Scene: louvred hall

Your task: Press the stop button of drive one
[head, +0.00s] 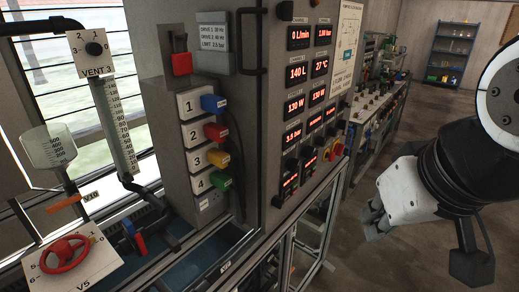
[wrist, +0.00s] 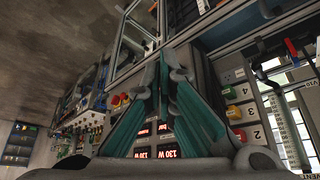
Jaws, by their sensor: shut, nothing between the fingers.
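The dark control cabinet (head: 268,190) stands mid-picture in the head view, with red lit displays on its face. Low at its right edge are red and yellow push buttons (head: 337,150); they also show in the wrist view (wrist: 121,100), upside down. Their labels are too small to read, so I cannot tell which one is the stop of drive one. My gripper (head: 373,219) is to the right of the cabinet, apart from it and lower than the buttons. Its fingers are together and empty in the wrist view (wrist: 165,62), partly covering the panel.
A grey box with several numbered coloured switches (head: 205,140) stands left of the cabinet. A card (head: 214,36) above it lists drives 1 and 2. A red valve wheel (head: 65,254) is at front left. A workbench (head: 375,110) runs behind. Open floor lies right, before a blue shelf (head: 447,55).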

